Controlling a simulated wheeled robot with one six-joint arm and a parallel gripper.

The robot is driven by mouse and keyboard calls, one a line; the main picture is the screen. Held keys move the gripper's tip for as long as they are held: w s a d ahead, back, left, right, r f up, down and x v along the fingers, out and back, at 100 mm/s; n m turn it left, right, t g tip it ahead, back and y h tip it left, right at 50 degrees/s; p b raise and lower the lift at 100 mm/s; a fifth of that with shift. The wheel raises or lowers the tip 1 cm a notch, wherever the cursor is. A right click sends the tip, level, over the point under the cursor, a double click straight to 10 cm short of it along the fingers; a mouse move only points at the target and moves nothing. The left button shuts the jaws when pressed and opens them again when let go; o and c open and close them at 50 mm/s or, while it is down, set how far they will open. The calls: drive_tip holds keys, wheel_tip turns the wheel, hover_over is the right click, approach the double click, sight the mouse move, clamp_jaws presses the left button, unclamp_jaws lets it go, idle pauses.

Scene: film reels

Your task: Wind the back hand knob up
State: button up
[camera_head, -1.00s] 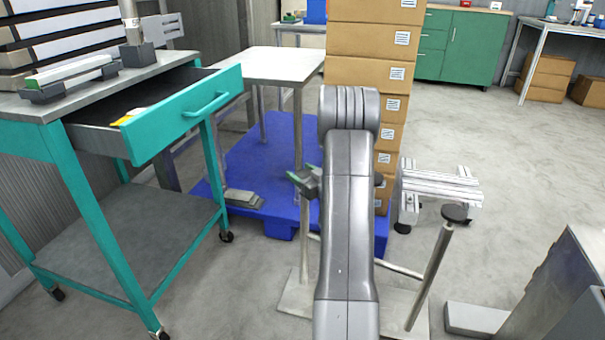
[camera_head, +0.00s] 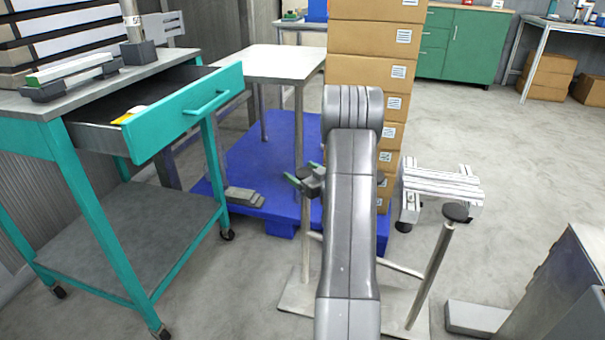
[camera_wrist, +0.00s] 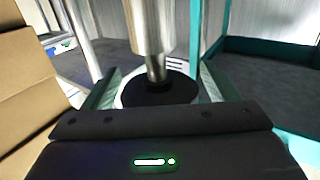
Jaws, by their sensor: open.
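A black round knob (camera_wrist: 160,88) on a shiny metal rod (camera_wrist: 153,40) shows in the wrist view, between the two green-tipped fingers of my gripper (camera_wrist: 155,90). The fingers stand apart on either side of it; whether either touches it I cannot tell. In the head view my gripper (camera_head: 305,178) is at the left of my arm, near the upright post (camera_head: 305,245) of a stand. My arm hides much of that area, and the knob there is not clear. A second dark knob (camera_head: 455,212) tops a slanted rod on the right, apart from my gripper.
A teal cart (camera_head: 95,225) with an open drawer (camera_head: 190,112) stands at the left. A tall stack of cardboard boxes (camera_head: 370,42) and a blue pallet (camera_head: 270,150) are behind my arm. A low metal frame (camera_head: 440,185) stands right of the boxes. Open floor lies farther right.

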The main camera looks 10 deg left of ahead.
drive_tip(key=p+v, duration=0.2)
drive_tip(key=v, duration=0.5)
drive_tip(key=shift+d, duration=0.2)
drive_tip(key=shift+s, duration=0.15)
